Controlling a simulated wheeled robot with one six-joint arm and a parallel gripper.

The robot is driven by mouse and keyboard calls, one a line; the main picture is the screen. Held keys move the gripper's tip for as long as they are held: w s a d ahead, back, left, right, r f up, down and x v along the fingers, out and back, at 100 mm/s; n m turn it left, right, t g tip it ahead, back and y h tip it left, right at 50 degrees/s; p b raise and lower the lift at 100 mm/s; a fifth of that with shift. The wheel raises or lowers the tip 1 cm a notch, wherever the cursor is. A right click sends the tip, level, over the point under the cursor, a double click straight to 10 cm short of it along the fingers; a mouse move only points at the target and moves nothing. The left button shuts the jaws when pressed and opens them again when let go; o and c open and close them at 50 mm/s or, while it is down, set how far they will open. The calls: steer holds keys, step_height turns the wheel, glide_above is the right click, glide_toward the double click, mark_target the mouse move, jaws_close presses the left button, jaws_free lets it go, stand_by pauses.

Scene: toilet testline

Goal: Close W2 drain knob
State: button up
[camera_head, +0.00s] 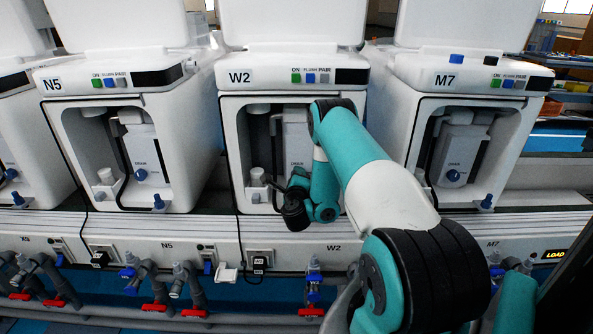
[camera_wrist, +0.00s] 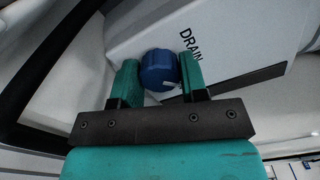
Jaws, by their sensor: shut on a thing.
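The W2 unit (camera_head: 290,60) stands in the middle of the head view, and my arm reaches into its open front bay. In the wrist view, the blue drain knob (camera_wrist: 159,72) sits on a white panel beside the word DRAIN, with a white mark on its lower edge. My gripper (camera_wrist: 158,80) has its two teal fingers on either side of the knob, shut on it. In the head view the W2 knob and the fingertips are hidden behind my arm.
The N5 unit (camera_head: 115,82) stands to the left and the M7 unit (camera_head: 480,90) to the right, each with its own blue knob. The bay's side walls are close around my wrist. Pipes with red valve handles (camera_head: 312,311) run below the bench.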

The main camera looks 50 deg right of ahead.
steer(key=n+p, duration=0.2)
steer(key=n, duration=0.2)
steer(key=shift+n, duration=0.3)
steer(key=n, duration=0.4)
steer(key=shift+f+n+p, duration=0.1)
steer(key=shift+n+p, duration=0.25)
steer(key=shift+n, duration=0.05)
steer(key=o, duration=0.9)
steer(key=shift+o, duration=0.2)
